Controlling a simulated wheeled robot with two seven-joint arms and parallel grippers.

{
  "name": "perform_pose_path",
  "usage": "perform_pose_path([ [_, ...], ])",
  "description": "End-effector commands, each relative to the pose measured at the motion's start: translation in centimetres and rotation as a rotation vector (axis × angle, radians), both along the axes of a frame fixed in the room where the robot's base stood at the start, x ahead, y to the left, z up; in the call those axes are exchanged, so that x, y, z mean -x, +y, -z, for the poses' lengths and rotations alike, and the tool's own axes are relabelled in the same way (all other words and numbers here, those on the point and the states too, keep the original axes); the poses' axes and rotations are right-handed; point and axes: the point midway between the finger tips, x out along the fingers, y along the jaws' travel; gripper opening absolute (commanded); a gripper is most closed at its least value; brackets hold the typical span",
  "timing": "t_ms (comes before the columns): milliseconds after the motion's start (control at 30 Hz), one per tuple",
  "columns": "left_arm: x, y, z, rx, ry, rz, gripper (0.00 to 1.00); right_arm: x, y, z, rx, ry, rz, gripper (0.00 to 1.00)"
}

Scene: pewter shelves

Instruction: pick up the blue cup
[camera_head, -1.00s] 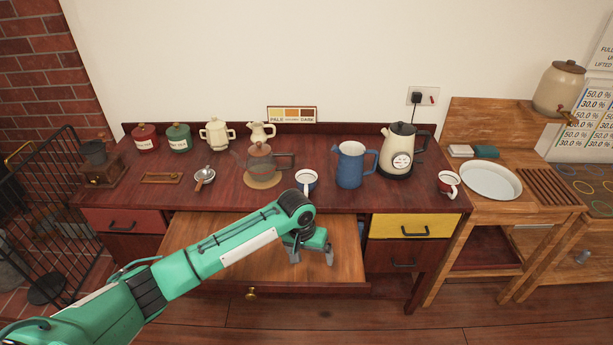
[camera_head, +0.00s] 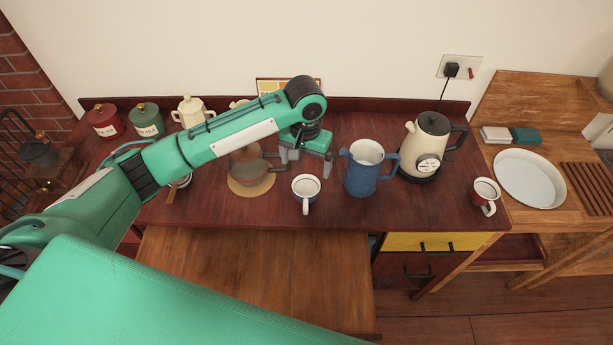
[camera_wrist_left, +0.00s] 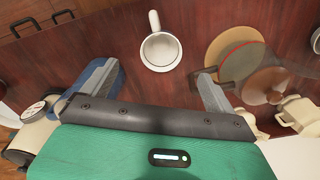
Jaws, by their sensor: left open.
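The blue cup (camera_head: 301,200) stands upright on the dark red desk, near its front edge. It has a white inside and rim, and its handle points to the front. In the left wrist view the cup (camera_wrist_left: 162,50) is seen from above, beyond the fingertips and between their lines. My left gripper (camera_head: 306,159) is open and empty, pointing down just behind the cup in the head view. It also shows in the left wrist view (camera_wrist_left: 153,88). My right gripper is not in view.
A blue jug (camera_head: 361,180) stands close right of the cup, with a cream kettle (camera_head: 424,150) beyond it. A brown glassy pot (camera_head: 247,172) on a round mat stands to the left. A red mug (camera_head: 484,194) is far right.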

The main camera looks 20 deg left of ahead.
Motion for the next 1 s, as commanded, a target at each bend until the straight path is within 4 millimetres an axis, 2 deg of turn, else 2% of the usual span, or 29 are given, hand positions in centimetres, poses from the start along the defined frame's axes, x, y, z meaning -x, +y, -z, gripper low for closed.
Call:
perform_pose_path([
  [100,0.1,0.1,1.1,-0.004,0.005,-0.001,0.91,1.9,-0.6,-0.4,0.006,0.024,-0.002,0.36],
  [267,0.1,0.1,4.2,-0.004,0.005,-0.002,0.91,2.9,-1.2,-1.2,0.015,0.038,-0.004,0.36],
  [433,0.1,0.1,7.1,-0.003,0.004,-0.001,0.91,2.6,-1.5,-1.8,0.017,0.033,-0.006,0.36],
  [700,0.0,0.3,9.1,-0.004,0.004,-0.001,0.91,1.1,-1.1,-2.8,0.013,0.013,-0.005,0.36],
  [867,-0.2,0.5,11.2,-0.004,0.003,-0.001,0.91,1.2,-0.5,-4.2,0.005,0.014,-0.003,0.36],
  [1000,-0.2,0.5,13.1,-0.003,0.002,0.000,0.91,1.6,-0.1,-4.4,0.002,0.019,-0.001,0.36],
])
